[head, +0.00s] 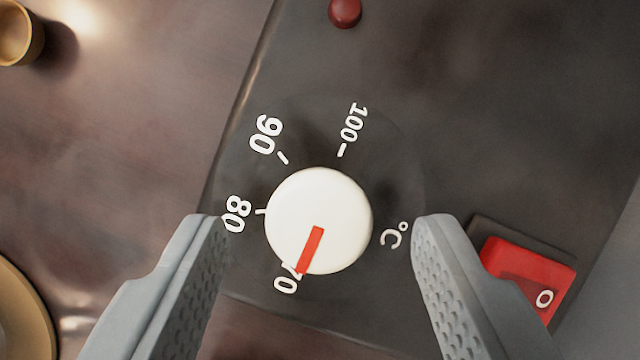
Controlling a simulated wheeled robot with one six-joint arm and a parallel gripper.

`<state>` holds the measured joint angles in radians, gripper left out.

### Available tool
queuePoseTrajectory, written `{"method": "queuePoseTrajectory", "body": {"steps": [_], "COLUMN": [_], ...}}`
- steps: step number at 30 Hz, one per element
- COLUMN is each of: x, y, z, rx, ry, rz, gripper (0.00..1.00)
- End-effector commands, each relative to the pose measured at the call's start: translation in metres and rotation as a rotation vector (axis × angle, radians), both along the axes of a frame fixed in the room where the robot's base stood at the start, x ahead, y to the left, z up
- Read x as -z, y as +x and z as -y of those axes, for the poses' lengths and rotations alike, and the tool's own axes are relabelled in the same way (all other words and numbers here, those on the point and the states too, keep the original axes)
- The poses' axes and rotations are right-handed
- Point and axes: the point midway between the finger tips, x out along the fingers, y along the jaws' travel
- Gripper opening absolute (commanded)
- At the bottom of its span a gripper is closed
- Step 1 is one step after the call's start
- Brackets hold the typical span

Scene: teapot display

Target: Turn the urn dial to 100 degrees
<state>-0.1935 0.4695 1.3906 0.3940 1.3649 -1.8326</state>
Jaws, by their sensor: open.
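The urn dial (320,205) is a round white knob with a red pointer mark (311,249) on its face. The red mark points at the 70 label (286,279), which the knob's edge partly covers. The 80 (236,214), 90 (265,135) and 100 (354,123) labels run around the dial, with 100 above it, slightly right. My gripper (322,222) is open, one finger left of the knob and one right, with a gap on both sides. I cannot tell how far above the panel the fingertips are.
The dark panel (450,100) carries a red switch (528,268) marked O, close to my right finger. A dark red round knob or light (345,11) is at the top. Brass-coloured round things stand at the upper left (16,32) and lower left (20,315) on a brown surface (130,130).

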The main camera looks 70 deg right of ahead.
Motion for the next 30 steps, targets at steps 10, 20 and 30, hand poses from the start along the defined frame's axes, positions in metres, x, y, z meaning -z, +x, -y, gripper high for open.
{"method": "queuePoseTrajectory", "body": {"steps": [10,20,30], "x": [0.009,0.0086,0.008], "y": [-0.0015,-0.0014,-0.0021], "z": [-0.0034,-0.0032,-0.003], "rx": [0.0,0.001,0.042], "ry": [0.0,0.0,0.0], "rz": [0.001,0.0,0.0], "gripper": [0.53,0.09,0.09]}}
